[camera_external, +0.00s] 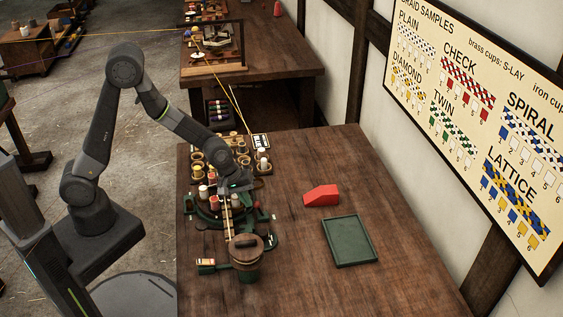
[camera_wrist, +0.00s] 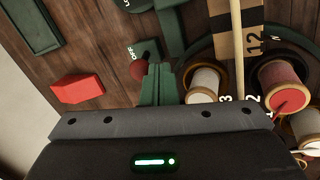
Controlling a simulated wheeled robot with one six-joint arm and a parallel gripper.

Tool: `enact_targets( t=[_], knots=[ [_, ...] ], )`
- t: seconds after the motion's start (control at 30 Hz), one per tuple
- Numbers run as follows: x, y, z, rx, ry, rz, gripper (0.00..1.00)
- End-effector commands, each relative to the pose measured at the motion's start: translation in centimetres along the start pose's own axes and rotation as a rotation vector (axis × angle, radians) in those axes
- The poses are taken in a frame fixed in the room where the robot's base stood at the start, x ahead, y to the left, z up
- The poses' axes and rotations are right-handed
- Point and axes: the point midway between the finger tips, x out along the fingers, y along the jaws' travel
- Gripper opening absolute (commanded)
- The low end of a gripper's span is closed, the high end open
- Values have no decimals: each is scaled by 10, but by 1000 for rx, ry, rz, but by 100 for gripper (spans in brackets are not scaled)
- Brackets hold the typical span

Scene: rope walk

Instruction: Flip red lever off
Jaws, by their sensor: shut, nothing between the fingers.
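The red lever shows in the wrist view as a round dark red knob (camera_wrist: 138,71), beside a green block marked OFF (camera_wrist: 146,50). My gripper (camera_wrist: 161,72) has its green fingers shut together and empty, just right of the knob. I cannot tell whether they touch it. In the external view my gripper (camera_external: 238,185) is low over the green braiding machine (camera_external: 263,240) on the bench; a small red knob (camera_external: 257,205) shows close by its right side. The lever's stem is mostly hidden.
Spools in cups, one with red thread (camera_wrist: 280,82), stand right of the fingers. A pale rod (camera_wrist: 237,50) rises near them. A red wedge block (camera_external: 321,195) and green tray (camera_external: 329,243) lie to the right on the bench. The bench's right side is otherwise clear.

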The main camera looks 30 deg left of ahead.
Motion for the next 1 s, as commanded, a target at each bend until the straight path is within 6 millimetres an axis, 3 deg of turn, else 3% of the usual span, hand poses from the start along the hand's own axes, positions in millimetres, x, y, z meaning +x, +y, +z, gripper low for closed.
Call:
enact_targets(
  t=[0.57, 1.0],
  knots=[
    [-4, 15, -3, -3, -13, -52, 0],
    [2, 44, -11, -3, -13, -50, 0]
  ],
)
